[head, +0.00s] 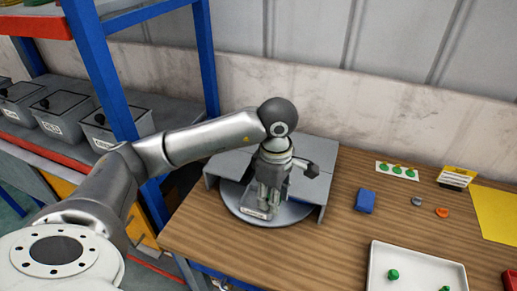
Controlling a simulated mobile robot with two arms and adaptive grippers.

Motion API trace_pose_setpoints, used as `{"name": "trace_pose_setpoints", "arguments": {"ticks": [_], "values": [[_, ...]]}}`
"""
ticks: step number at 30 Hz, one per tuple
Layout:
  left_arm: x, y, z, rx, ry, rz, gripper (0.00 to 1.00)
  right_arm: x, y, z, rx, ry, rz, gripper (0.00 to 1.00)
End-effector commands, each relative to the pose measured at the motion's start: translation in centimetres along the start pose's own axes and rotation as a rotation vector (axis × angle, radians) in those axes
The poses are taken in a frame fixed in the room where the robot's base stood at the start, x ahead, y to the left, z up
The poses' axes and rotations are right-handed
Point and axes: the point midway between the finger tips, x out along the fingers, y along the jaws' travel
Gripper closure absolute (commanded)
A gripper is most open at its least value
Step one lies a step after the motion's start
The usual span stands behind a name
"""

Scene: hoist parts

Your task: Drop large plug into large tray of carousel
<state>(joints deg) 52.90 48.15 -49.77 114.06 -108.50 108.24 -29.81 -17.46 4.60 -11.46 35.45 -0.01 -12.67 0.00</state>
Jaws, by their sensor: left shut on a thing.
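My left gripper (264,207) points down over the grey carousel (232,201), which stands at the left end of the wooden table. The carousel has a round base and flat grey panels dividing it. The gripper is shut, low over the front section between two panels. What it holds, taken to be the large plug, is hidden by the fingers and cannot be made out. A light grey piece shows at the fingertips; I cannot tell if it is the large tray. My right gripper is not in view.
On the wooden table (345,245) are a blue block (365,201), a white card with green plugs (397,170), grey and orange discs (441,212), a yellow sheet (497,215) and a white tray (415,250) with green pieces. A blue-posted shelf (107,75) with grey bins stands left.

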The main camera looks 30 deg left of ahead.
Motion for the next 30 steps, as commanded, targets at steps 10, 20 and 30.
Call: {"name": "trace_pose_setpoints", "arguments": {"ticks": [10,20,30], "values": [[-1.4,3.3,-2.4,-0.805,0.001,0.000,0.79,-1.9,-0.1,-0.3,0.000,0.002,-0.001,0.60],[-2.4,6.0,-5.0,-1.567,0.003,0.001,0.79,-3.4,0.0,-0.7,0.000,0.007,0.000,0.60],[-3.1,8.0,-7.7,-2.263,0.010,0.003,0.79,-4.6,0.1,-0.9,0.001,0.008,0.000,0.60]]}}
